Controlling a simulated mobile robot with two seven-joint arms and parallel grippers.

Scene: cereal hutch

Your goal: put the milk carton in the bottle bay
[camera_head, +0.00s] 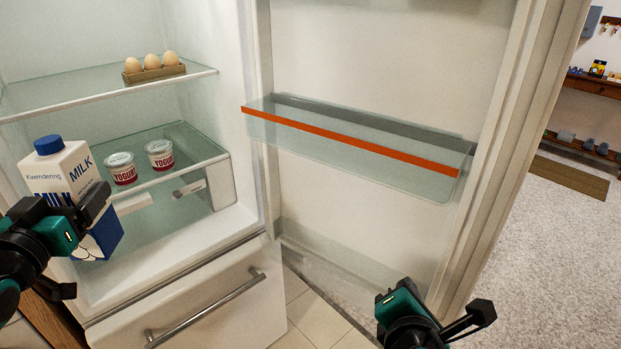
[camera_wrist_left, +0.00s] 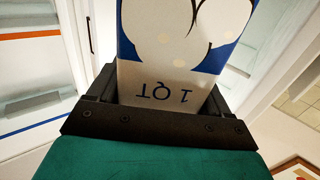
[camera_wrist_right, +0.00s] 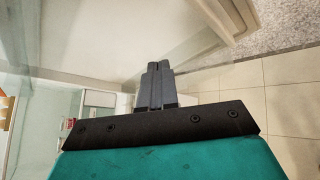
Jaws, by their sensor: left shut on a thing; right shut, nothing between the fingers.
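The milk carton (camera_head: 84,168) is white and blue with a blue cap, and it tilts a little in the head view. My left gripper (camera_head: 88,207) is shut on it at the lower left, in front of the open fridge. The carton also fills the middle of the left wrist view (camera_wrist_left: 185,45), between the fingers. The fridge door stands open, with a clear door bay with an orange rim strip (camera_head: 350,140) at mid height and another clear bay (camera_head: 345,268) low down. Which one is the bottle bay is not marked. My right gripper (camera_wrist_right: 155,85) is shut and empty, near the door's lower part.
Two yogurt cups (camera_head: 140,164) stand on the middle glass shelf. A holder with three eggs (camera_head: 152,68) sits on the upper shelf. A drawer with a metal handle (camera_head: 205,305) is below. Both door bays look empty.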

